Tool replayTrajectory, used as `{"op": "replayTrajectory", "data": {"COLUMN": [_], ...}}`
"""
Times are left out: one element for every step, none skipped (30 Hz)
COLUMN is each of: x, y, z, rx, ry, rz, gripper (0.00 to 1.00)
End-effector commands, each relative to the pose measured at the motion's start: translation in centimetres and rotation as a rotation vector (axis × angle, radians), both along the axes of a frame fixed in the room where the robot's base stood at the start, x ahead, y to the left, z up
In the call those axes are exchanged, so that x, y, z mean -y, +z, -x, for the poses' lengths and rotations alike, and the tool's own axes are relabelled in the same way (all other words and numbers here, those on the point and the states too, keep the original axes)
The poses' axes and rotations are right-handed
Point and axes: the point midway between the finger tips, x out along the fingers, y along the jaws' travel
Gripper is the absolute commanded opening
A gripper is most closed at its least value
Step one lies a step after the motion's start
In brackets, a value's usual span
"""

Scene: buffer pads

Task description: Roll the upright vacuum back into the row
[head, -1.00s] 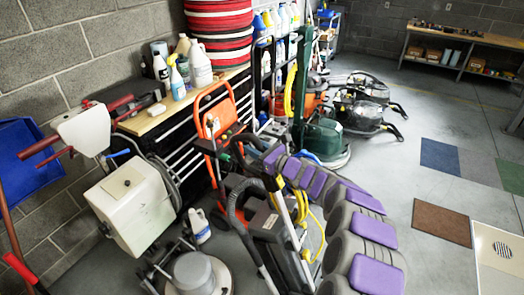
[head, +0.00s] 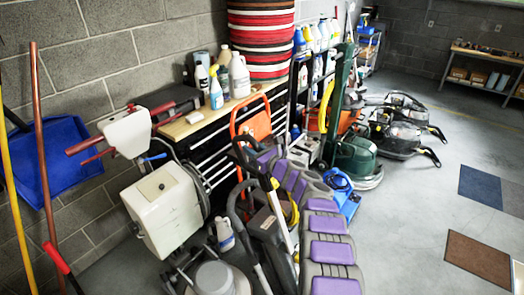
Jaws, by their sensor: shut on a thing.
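The upright vacuum (head: 268,226) is dark grey and black, with a looped black handle. It stands tilted among the floor machines in the lower middle of the head view. My grey arm with purple pads reaches from the bottom right to the vacuum's upper handle. My gripper (head: 258,160) is at that handle and shut on it; its fingertips are mostly hidden by the arm and handle. The vacuum's base is cut off or hidden at the bottom.
A white-tanked machine (head: 165,208) and a round floor buffer (head: 214,279) stand at left. An orange hand truck (head: 250,128) and black tool chest are behind. Green machine (head: 356,157) and blue item (head: 341,190) are beyond. Open floor lies right, with a brown mat (head: 478,258).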

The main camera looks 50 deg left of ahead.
Motion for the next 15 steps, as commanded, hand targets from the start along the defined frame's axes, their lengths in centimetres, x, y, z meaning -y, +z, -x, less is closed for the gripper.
{"op": "replayTrajectory", "data": {"x": [-0.70, -0.85, -0.97, -1.01, -0.99, -0.93, -0.85, -0.78, -0.67, -0.61, -0.58, -0.56, -0.56, -0.55, -0.50], "y": [0.03, 0.00, 0.01, 0.03, 0.05, 0.09, 0.12, 0.16, 0.20, 0.23, 0.25, 0.22, 0.20, 0.18, 0.18], "z": [0.82, 0.89, 0.95, 0.97, 0.96, 0.94, 0.92, 0.88, 0.85, 0.82, 0.80, 0.79, 0.79, 0.78, 0.76], "rx": [0.001, 0.001, 0.001, 0.001, 0.002, 0.001, 0.001, 0.001, 0.000, 0.001, 0.001, 0.001, 0.001, 0.001, 0.001], "ry": [0.012, 0.012, 0.013, 0.013, 0.013, 0.012, 0.012, 0.012, 0.012, 0.012, 0.012, 0.011, 0.011, 0.011, 0.011], "rz": [-0.001, -0.001, 0.000, 0.000, 0.000, -0.001, -0.001, -0.001, -0.002, -0.002, -0.002, -0.002, -0.002, -0.001, -0.001], "gripper": [0.00, 0.00, 0.00, 0.00, 0.00, 0.00, 0.00, 0.00, 0.00, 0.00, 0.00, 0.00, 0.00, 0.00, 0.00]}}
